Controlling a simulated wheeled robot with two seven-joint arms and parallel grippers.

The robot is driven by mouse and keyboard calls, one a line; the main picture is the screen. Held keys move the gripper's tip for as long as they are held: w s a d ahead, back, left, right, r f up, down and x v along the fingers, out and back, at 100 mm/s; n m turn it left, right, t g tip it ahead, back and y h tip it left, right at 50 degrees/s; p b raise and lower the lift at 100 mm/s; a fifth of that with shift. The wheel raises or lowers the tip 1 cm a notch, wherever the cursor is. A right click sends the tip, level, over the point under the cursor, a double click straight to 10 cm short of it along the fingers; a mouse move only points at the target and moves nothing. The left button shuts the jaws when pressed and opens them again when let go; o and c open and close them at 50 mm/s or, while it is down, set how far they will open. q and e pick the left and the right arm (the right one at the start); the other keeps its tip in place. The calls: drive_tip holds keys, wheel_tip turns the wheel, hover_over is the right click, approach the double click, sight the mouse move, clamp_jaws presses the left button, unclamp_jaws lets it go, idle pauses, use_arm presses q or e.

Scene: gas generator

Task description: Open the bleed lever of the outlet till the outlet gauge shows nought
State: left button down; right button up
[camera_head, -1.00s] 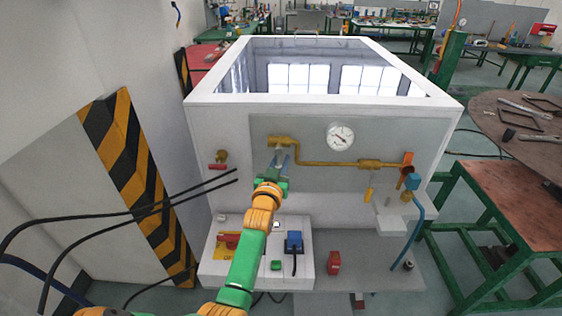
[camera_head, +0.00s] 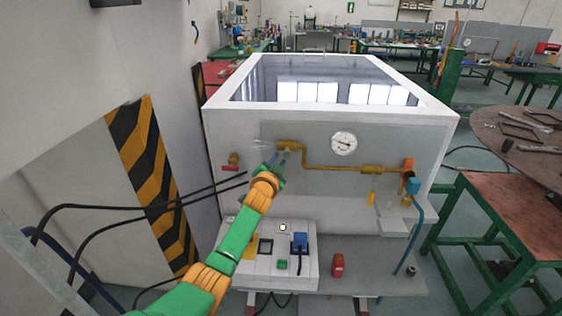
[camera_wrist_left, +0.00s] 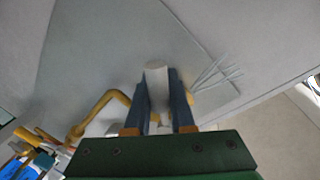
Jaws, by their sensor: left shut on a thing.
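The brass outlet pipe (camera_head: 330,166) runs across the grey front panel of the white machine. The round white outlet gauge (camera_head: 343,143) sits above it; its dark needle lies nearly level, with the scale too small to read. My left gripper (camera_head: 285,157) is at the pipe's left end, its blue fingers shut on a pale lever. In the left wrist view the pale lever (camera_wrist_left: 156,76) stands between the fingers. White streaks (camera_head: 264,146) spread left from the pipe end and also show in the wrist view (camera_wrist_left: 216,76). My right gripper is out of view.
A brass valve with a red handle (camera_head: 230,165) is left of my gripper. A control box (camera_head: 270,262) with a blue plug (camera_head: 299,243) is below. Black hoses (camera_head: 150,208) cross at the left. A green-framed table (camera_head: 500,215) stands at the right.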

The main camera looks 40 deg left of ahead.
use_arm(q)
drive_tip(key=m+p, duration=0.1)
drive_tip(key=a+r+m+p, duration=0.1)
drive_tip(key=m, duration=0.1)
drive_tip(key=r+m+g+p, duration=0.1)
drive_tip(key=shift+s+a+m+y, duration=0.2)
drive_tip(key=shift+s+m+y, duration=0.1)
drive_tip(key=shift+s+y, duration=0.1)
drive_tip(key=shift+s+a+r+m+g+y+p, duration=0.15)
drive_tip(key=shift+r+m+y+p, duration=0.2)
drive_tip(key=shift+m+p, duration=0.4)
drive_tip(key=shift+a+r+m+g+y+p, duration=0.15)
drive_tip(key=shift+r+m+p, duration=0.3)
drive_tip(key=shift+m, duration=0.5)
drive_tip(key=shift+d, duration=0.1)
drive_tip(key=c, duration=0.8)
unclamp_jaws()
drive_tip(key=shift+o, duration=0.2)
drive_tip(key=shift+s+d+r, duration=0.1)
drive_tip(key=shift+s+d, duration=0.05)
drive_tip(key=shift+s, duration=0.05)
drive_tip(key=p+v, duration=0.1)
drive_tip(key=v, duration=0.5)
drive_tip(key=shift+s+d+p, duration=0.2)
drive_tip(key=shift+p, duration=0.1)
